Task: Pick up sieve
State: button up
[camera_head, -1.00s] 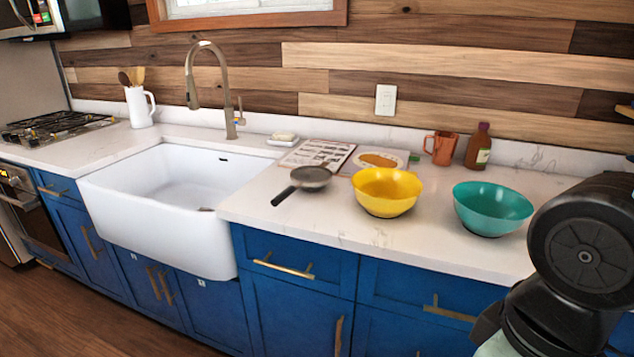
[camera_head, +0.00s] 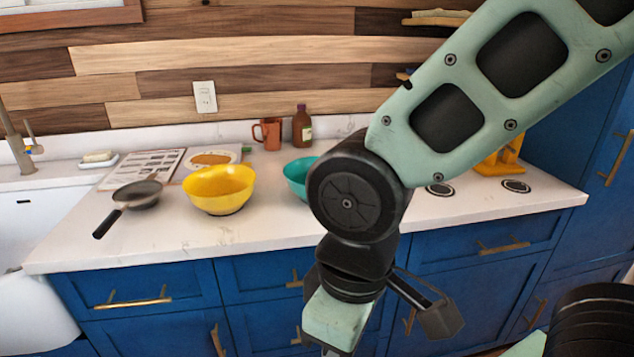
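The sieve (camera_head: 140,194) looks like a shallow dark grey round bowl with a black handle (camera_head: 108,222) pointing toward the counter's front left. It lies on the white countertop (camera_head: 250,232), left of the yellow bowl, with its handle toward the front edge. My arm comes down from the upper right, well to the right of the sieve, and its lower end is in front of the blue cabinets. My gripper's fingertips cannot be made out; the arm's end runs to the bottom edge of the picture. Nothing touches the sieve.
A yellow bowl (camera_head: 219,189) stands right of the sieve; a teal bowl (camera_head: 296,176) is partly hidden by my arm. Behind are an open booklet (camera_head: 143,167), an orange mug (camera_head: 268,134) and a brown bottle (camera_head: 302,126). The white sink (camera_head: 35,315) is at left.

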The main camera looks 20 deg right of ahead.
aim_at(141, 195)
jog(key=i+j+z, duration=0.3)
jog(key=i+j, duration=0.7)
